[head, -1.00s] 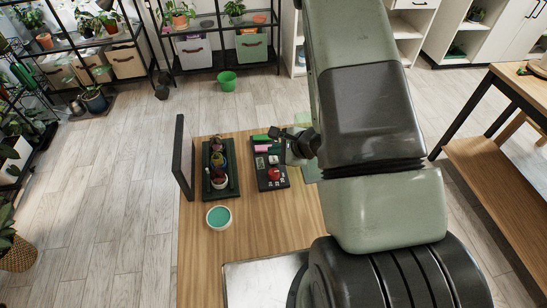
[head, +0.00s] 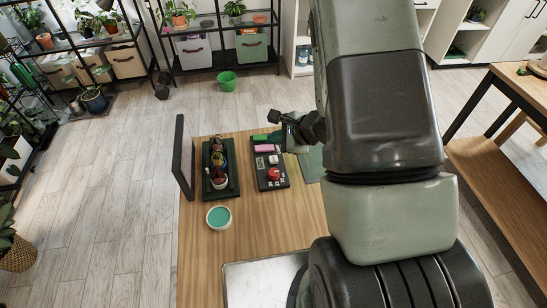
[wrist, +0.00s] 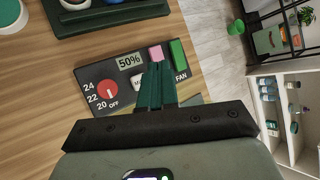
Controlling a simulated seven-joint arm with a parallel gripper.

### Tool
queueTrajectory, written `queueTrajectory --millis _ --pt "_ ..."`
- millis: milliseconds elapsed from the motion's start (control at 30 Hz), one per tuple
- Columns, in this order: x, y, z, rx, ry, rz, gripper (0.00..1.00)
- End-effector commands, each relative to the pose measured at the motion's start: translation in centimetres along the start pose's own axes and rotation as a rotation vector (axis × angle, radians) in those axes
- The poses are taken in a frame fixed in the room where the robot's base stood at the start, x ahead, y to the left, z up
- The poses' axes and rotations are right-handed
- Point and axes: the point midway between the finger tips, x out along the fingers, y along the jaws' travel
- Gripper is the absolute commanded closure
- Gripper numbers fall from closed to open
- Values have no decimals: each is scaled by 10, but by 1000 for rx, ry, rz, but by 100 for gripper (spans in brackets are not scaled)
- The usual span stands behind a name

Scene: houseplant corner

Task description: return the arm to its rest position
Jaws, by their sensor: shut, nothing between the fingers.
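My gripper (wrist: 157,85) shows in the wrist view with its green fingers together and nothing between them. It is above the dark control panel (wrist: 122,82), which has a red dial (wrist: 108,89), a "50%" display, a pink piece (wrist: 156,53) and a green piece marked FAN (wrist: 178,51). How high the fingers are above the panel I cannot tell. In the head view the gripper (head: 268,137) is at the panel's far end, partly covering it. The panel's red dial (head: 274,174) is at its near end.
A dark tray (head: 207,190) with small potted plants stands left of the panel. A bowl with teal contents (head: 219,217) sits nearer me on the wooden table (head: 255,230). A black upright frame (head: 182,155) stands at the table's left edge.

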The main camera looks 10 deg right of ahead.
Motion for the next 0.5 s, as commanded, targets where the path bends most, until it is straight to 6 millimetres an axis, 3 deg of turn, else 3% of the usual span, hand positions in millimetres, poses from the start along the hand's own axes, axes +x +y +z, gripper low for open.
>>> queueTrajectory --millis 400,500 --pt "0 0 0 0 0 0 100" --pt "-3 -4 8 -17 -18 1 100"
